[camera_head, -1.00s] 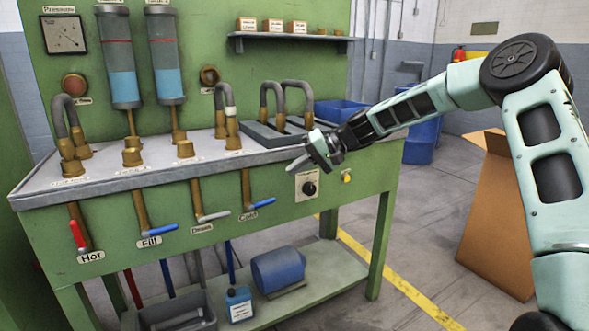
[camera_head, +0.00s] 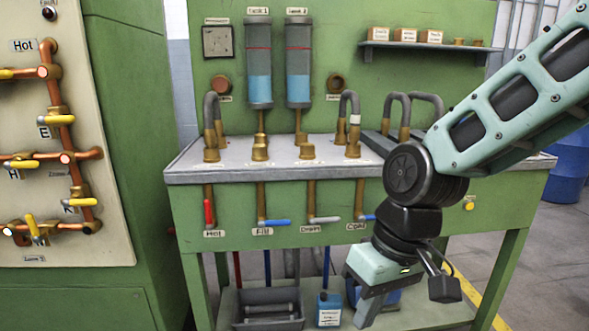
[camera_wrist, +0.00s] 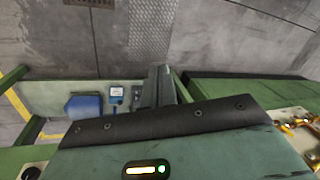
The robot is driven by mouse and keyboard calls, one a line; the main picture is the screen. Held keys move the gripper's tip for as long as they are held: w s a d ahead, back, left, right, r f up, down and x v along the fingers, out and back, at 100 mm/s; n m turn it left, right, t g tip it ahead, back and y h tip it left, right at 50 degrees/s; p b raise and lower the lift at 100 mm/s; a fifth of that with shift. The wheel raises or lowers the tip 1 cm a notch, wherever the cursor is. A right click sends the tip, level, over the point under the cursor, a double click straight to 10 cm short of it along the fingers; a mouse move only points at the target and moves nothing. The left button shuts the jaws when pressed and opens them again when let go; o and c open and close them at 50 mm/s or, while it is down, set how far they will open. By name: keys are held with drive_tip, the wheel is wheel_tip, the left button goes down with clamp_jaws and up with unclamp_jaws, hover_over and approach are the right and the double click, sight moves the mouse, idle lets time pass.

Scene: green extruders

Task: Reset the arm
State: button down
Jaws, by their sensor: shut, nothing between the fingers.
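My arm comes in from the right in the head view and bends down at a dark round joint in front of the green bench (camera_head: 400,200). My gripper (camera_head: 368,312) hangs below it, pointing down in front of the bench. Its fingers are together, with nothing held. In the wrist view, a teal casing with a small light and a dark bolted edge fill the lower part; they hide some of the shelf and floor.
Valve handles, including a red lever (camera_head: 209,212) and a blue lever (camera_head: 277,222), line the bench front. A piped panel (camera_head: 100,150) stands at left.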

drive_tip(key=s+d+n+h, duration=0.2)
drive_tip(key=s+d, duration=0.2)
drive_tip(key=s, duration=0.8)
wheel_tip(320, 180, up, 16)
drive_tip(key=p, duration=1.7)
drive_tip(key=shift+w+t, duration=0.15)
drive_tip(key=shift+t, duration=0.15)
